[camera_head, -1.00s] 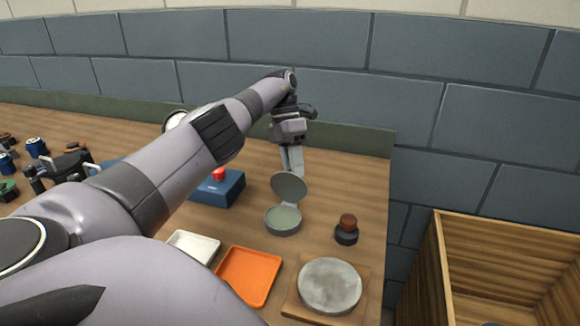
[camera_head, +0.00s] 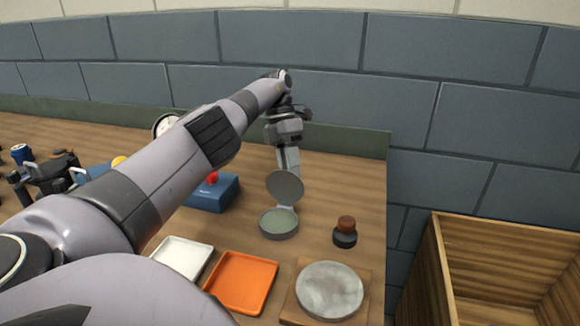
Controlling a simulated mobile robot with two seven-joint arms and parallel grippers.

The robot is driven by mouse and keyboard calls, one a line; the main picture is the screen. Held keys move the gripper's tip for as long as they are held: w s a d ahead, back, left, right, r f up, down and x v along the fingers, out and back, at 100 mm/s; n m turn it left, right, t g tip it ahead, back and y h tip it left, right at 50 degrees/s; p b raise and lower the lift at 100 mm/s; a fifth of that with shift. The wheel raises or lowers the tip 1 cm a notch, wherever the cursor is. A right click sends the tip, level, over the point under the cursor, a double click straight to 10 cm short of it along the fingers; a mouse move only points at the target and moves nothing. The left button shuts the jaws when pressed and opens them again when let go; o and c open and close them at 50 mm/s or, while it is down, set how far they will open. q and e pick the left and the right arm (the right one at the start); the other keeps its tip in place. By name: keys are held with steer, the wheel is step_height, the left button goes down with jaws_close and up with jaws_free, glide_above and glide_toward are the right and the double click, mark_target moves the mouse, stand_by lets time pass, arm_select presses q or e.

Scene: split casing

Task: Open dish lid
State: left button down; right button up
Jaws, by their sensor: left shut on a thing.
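The round grey dish (camera_head: 279,226) stands on the wooden table, with a pale green inside. Its round lid (camera_head: 286,186) is raised and stands nearly upright at the dish's back edge. My left gripper (camera_head: 288,166) reaches down from behind and is shut on the lid near its upper edge. The lid hides part of the fingertips.
A dark knob-topped piece (camera_head: 345,232) stands right of the dish. An orange tray (camera_head: 241,283), a white tray (camera_head: 181,257) and a grey disc on a wooden board (camera_head: 328,289) lie in front. A blue box with a red button (camera_head: 214,193) is to the left. A wooden crate (camera_head: 436,262) stands off the table's right edge.

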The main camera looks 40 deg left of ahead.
arm_select(q)
steer(key=shift+s+a+f, duration=0.25)
steer(key=shift+a+f, duration=0.2)
steer(key=c, duration=1)
jaws_free()
steer(key=shift+a+f, duration=0.1)
steer(key=shift+a, duration=0.05)
steer(key=shift+d, duration=0.2)
